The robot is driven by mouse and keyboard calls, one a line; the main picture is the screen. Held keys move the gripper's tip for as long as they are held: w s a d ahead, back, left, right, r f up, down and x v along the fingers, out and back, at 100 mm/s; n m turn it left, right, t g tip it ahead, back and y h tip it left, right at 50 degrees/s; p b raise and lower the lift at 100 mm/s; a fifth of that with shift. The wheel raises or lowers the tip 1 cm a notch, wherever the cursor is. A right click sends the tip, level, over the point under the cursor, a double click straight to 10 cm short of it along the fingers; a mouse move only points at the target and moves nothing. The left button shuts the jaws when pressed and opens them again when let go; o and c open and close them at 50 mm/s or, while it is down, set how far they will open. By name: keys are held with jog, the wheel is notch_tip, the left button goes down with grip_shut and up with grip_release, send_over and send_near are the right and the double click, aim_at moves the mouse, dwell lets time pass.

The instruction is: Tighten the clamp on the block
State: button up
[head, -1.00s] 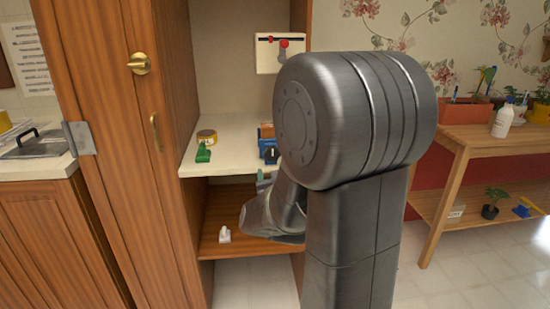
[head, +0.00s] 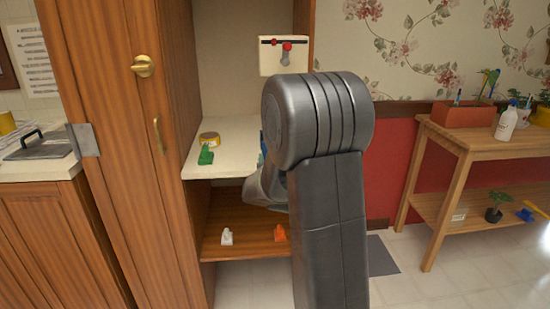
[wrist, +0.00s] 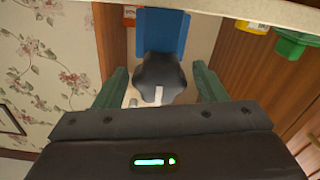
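The clamp shows in the wrist view as a blue body (wrist: 165,32) with a rounded black knob (wrist: 158,75) facing me. An orange-red piece (wrist: 130,15) sits beside the blue body; I cannot tell whether it is the block. My gripper (wrist: 160,88) is open, its two green fingers on either side of the black knob. Gaps show between fingers and knob. In the head view my arm hides the gripper and nearly all of the clamp; only a sliver of blue (head: 262,147) shows at the arm's left edge.
On the cabinet's upper shelf (head: 232,130) are a yellow roll (head: 209,138) and a green object (head: 206,155). A white piece (head: 227,236) and an orange piece (head: 280,233) sit on the lower shelf. A panel with a red-knobbed lever (head: 287,48) is above. A wooden table (head: 452,140) stands right.

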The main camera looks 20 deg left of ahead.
jog(key=c, duration=0.8)
jog(key=shift+m+b, duration=0.4)
jog(key=shift+b, duration=0.2)
